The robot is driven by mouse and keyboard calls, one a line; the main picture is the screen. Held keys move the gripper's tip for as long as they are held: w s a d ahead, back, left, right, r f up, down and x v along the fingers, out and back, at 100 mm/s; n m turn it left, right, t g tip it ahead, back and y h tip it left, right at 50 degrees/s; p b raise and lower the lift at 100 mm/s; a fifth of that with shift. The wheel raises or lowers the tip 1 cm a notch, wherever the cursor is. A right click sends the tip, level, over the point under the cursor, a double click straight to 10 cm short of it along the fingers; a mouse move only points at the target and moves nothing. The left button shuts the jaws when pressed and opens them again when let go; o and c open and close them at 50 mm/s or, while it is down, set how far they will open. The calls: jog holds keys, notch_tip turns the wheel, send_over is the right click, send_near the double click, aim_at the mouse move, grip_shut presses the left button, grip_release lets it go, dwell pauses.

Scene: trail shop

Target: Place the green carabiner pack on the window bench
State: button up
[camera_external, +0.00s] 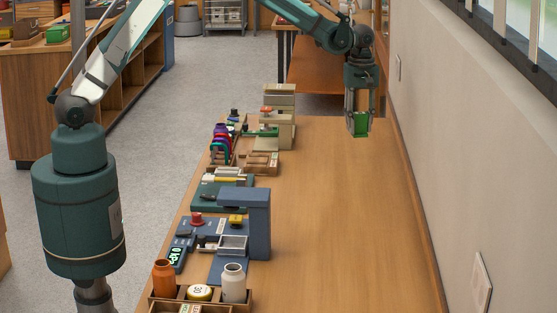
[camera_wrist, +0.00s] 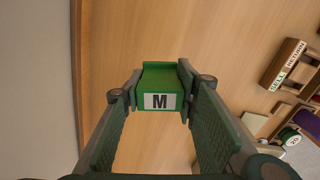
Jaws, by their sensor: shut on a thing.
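The green carabiner pack (camera_external: 361,129) hangs at the lower end of my gripper (camera_external: 359,108), above the far right part of the wooden window bench (camera_external: 345,220). In the wrist view the pack (camera_wrist: 159,82) sits between the two fingertips (camera_wrist: 160,92), with a white label marked M facing the camera. My gripper is shut on it. The bench top (camera_wrist: 215,45) shows beneath it in the wrist view. I cannot tell exactly how high the pack is above the surface.
A row of gear stands along the bench's left side, including a blue-grey stand (camera_external: 259,225), a beige stand (camera_external: 280,100) and a bottle tray (camera_external: 240,299). A wooden SELL/RETURN block (camera_wrist: 284,64) lies right in the wrist view. The bench's right half is clear beside the wall (camera_external: 440,120).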

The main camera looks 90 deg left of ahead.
jog(key=d+m, duration=0.6)
jog(key=d, duration=3.6)
jog(key=s+d+m, duration=0.2)
jog(key=s+d, duration=0.4)
jog(key=d, duration=0.6)
jog(key=s+d+m, duration=0.2)
jog(key=s+d, duration=0.4)
jog(key=d, duration=0.6)
jog(key=s+d+m, duration=0.1)
jog(key=s+d, duration=0.5)
jog(key=d, duration=0.6)
jog(key=shift+s+m, duration=0.4)
jog(key=shift+d, duration=0.1)
jog(key=shift+f, duration=3.05)
jog(key=shift+f, duration=0.1)
jog(key=shift+f, duration=1.75)
